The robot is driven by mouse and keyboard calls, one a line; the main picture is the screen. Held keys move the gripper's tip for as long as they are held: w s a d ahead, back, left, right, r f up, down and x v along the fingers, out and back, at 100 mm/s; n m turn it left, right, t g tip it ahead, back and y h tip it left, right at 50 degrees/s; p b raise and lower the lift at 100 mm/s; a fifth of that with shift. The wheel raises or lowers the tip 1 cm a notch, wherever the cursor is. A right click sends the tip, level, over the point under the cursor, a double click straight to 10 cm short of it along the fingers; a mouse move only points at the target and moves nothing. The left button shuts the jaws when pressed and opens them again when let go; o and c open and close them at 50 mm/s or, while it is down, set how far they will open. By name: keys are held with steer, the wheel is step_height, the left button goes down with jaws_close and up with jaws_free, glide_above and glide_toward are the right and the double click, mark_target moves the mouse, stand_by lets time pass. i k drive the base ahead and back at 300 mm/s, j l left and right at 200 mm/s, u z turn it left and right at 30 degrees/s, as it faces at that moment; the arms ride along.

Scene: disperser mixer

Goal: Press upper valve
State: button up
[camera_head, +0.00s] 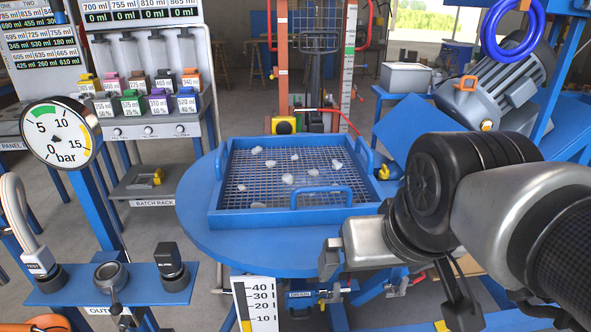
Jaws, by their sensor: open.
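No part in view is labelled as the upper valve, so I cannot tell which one it is. A small valve fitting with a DRAIN label (301,294) sits low under the front of the round blue table. Another fitting with a red end (417,278) shows to its right, partly behind my arm. My gripper (335,266) is at the table's front right edge, in front of the tray, and is open with nothing seen between its fingers. My arm hides part of the area to the right.
A blue mesh tray (216,217) with several white lumps lies on the round blue table (240,238). A pressure gauge (60,133) and an outlet bracket (75,291) stand at left. A scale plate (256,302) is below. A motor (495,85) is at right.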

mark_target(334, 297)
steer(key=k, duration=0.1)
steer(key=i, duration=0.3)
steer(key=k, duration=0.1)
steer(key=z, duration=1.3)
steer(key=k+j+z, duration=0.2)
steer(key=k, duration=0.2)
steer(key=k+j+z, duration=0.25)
steer(key=k, duration=0.15)
steer(key=k+j, duration=0.1)
steer(key=k, duration=0.45)
